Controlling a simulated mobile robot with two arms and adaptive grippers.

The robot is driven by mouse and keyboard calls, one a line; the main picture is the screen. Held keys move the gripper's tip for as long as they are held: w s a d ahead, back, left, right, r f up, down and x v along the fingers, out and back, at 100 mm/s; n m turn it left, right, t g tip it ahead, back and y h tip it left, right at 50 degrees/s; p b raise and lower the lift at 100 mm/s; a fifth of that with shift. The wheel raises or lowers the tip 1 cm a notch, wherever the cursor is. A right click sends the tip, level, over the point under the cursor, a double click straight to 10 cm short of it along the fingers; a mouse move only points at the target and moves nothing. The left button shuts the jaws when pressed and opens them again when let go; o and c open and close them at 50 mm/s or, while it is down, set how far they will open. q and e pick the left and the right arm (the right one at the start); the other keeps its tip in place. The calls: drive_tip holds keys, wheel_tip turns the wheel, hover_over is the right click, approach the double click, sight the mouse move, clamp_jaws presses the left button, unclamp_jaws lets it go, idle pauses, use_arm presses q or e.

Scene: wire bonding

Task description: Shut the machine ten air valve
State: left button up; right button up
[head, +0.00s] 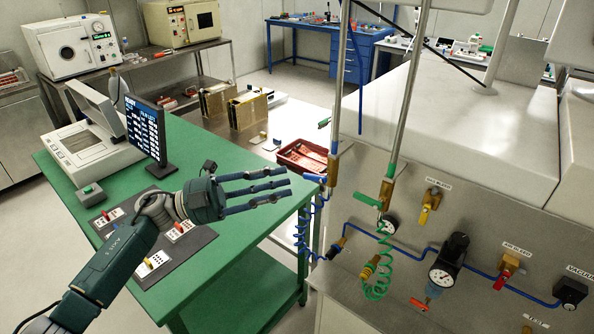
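My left gripper (272,185), a dark green hand with long fingers, is open and empty. Its fingers are straight and point right, at the left of the blue-handled valve (315,178) on a vertical pipe. In the picture a small gap separates fingertips and handle; the depth between them is unclear. The blue handle lies roughly across its pipe. A green-handled valve (366,201) on the second pipe also has its handle sideways. A yellow-handled valve (425,213) and a red-handled valve (502,280) sit on the panel, handles downward. I see no machine number. My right gripper is not in view.
Blue and green coiled hoses (377,280) hang below the pipes. A gauge with a black regulator (447,268) is on the steel panel. The green table (235,215) holds a monitor (147,132) under my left arm's side. A red tray (302,156) lies behind.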

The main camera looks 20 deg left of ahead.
sight(304, 177)
use_arm(q)
drive_tip(key=shift+p+x, duration=0.7)
drive_tip(key=shift+x, duration=1.6)
drive_tip(key=shift+c, duration=0.2)
